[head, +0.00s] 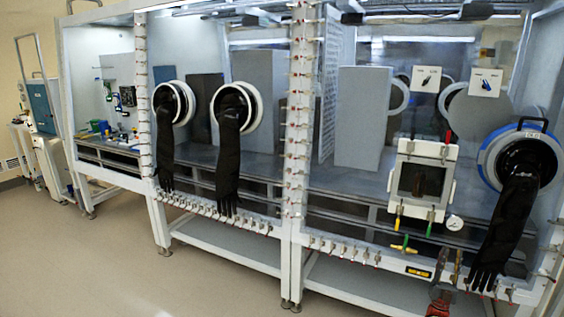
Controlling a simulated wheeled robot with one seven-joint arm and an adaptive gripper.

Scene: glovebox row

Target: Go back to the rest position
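The task names no object. In front of me stands a long row of glovebox cabinets with a white frame (298,120) and clear front panels. Long black gloves hang from round ports on the front: a left glove (165,140), a middle glove (229,150) and a right glove (505,225).
A small square hatch (421,180) and a gauge (454,223) sit on the right front. White equipment (50,165) stands at the far left. The beige floor (90,260) is clear at the lower left.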

